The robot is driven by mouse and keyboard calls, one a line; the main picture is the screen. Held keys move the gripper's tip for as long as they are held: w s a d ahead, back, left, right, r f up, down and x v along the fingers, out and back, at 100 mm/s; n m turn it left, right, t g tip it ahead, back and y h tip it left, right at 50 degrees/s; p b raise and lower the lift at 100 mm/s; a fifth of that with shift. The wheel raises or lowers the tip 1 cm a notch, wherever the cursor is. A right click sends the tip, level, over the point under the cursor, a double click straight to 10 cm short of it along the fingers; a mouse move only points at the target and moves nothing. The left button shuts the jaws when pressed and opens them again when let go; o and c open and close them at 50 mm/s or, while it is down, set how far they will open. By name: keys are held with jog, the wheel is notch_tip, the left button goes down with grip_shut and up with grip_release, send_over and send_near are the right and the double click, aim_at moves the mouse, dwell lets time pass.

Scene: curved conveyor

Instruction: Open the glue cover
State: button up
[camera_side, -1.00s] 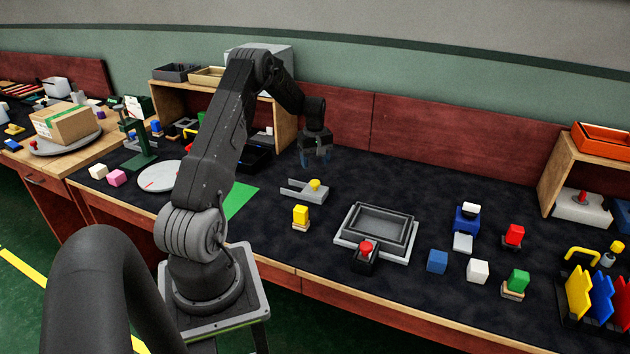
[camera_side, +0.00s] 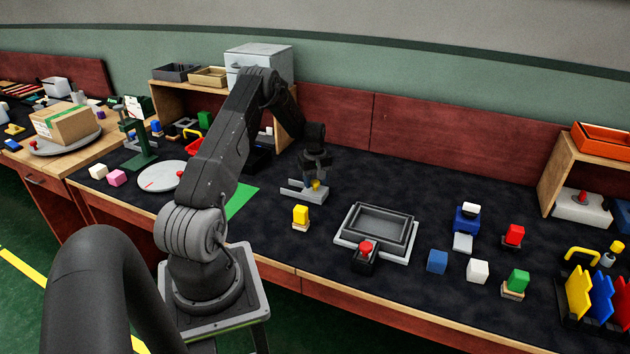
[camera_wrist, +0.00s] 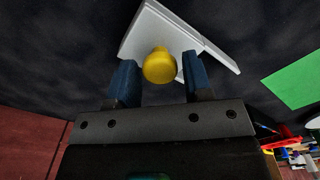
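The glue cover appears to be the light grey, flat piece (camera_side: 291,191) with a yellow round knob (camera_side: 316,186); I cannot tell for certain. In the wrist view the grey piece (camera_wrist: 150,22) lies past my fingertips, and the yellow knob (camera_wrist: 159,66) stands between them. My gripper (camera_side: 314,172) is just above the knob, pointing down. In the wrist view my gripper (camera_wrist: 160,78) is open, its two blue fingers on either side of the knob. A gap shows on the left; the right finger looks close to the knob, and contact cannot be told.
A yellow block (camera_side: 300,216) stands in front of the grey piece. A green sheet (camera_side: 241,199) lies to the left.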

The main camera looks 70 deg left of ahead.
grip_shut()
jog(key=s+a, duration=0.5)
jog(key=shift+s+a, duration=0.25)
jog(key=shift+o, duration=1.6)
grip_release()
jog(key=shift+r, duration=0.1)
notch_tip(320, 180, up, 14)
jog(key=shift+f, duration=0.2)
